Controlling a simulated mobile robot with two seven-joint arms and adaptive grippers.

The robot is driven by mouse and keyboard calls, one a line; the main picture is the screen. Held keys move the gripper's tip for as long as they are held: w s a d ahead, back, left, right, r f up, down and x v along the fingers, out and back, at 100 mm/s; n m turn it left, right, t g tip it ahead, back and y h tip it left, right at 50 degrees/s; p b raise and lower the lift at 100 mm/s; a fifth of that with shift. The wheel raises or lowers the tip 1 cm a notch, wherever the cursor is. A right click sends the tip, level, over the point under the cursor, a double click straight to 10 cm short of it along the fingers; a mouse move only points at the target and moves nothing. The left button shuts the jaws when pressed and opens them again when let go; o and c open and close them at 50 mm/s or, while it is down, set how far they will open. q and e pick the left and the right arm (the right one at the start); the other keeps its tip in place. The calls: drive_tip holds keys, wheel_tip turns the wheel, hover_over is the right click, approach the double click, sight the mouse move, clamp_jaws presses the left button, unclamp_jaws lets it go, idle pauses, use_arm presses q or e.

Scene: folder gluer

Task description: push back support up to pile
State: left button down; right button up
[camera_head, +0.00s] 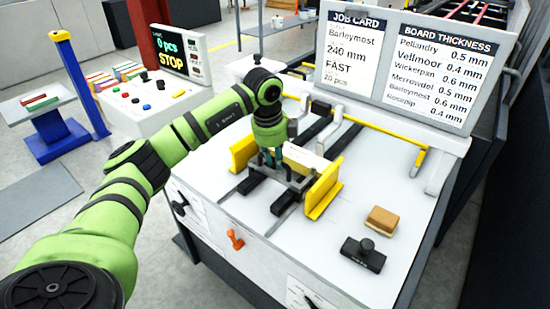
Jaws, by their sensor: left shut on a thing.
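My left gripper (271,157) points down between two yellow side guides on the machine's white table. It is shut on the back support (290,178), a low dark grey piece at the near side of the pile; its fingers hide part of it. The pile (305,158), pale flat board, stands just beyond, between the left yellow guide (243,152) and the right yellow guide (323,190). I cannot tell whether support and pile touch. My right gripper is not in view.
Dark rails (257,182) run along the table under the guides. A yellow bar (385,131) crosses behind. A black stamp-like block (363,254) and a tan sponge-like block (381,220) lie at the right. The front right of the white table (320,250) is mostly clear.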

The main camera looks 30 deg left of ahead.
use_arm(q)
drive_tip(key=shift+w, duration=0.15)
drive_tip(key=shift+r, duration=0.1)
drive_tip(key=c, duration=1.1)
unclamp_jaws()
drive_tip(key=shift+s, duration=0.2)
drive_tip(key=s+r, duration=0.1)
drive_tip(key=r, duration=0.7)
drive_tip(key=s+r, duration=0.1)
drive_tip(key=r, duration=0.2)
drive_tip(key=shift+s+r, duration=0.3)
drive_tip(key=shift+r, duration=0.1)
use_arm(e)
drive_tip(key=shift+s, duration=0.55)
use_arm(q)
drive_tip(key=shift+f, duration=0.1)
